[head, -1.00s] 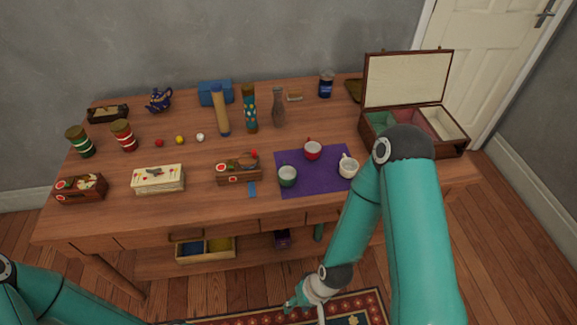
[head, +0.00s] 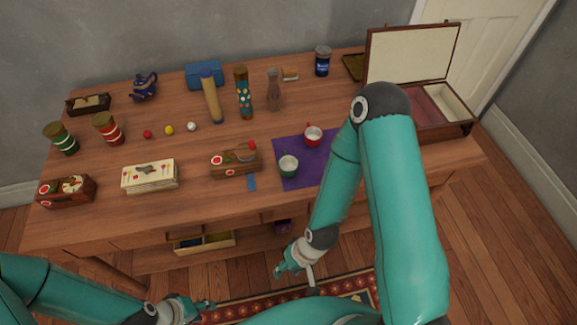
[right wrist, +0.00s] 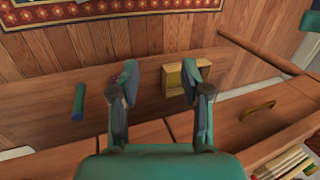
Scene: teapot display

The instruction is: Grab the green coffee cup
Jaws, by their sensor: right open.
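The green cup (head: 288,167) stands upright on a purple mat (head: 304,181) near the table's front edge. My right gripper (head: 294,275) hangs lower, in front of the table, apart from the cup. In the right wrist view my right gripper (right wrist: 160,78) is open with nothing between its fingers; the cup is not in that view. My left gripper (head: 192,311) is low at the bottom edge of the head view, far from the cup. Its fingers are too small to tell open from shut.
A red cup (head: 313,136) stands behind the green one. My right arm covers the mat's right side. A box with a blue strip (head: 236,161) stands left of the mat. An open wooden case (head: 440,118) stands at the right.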

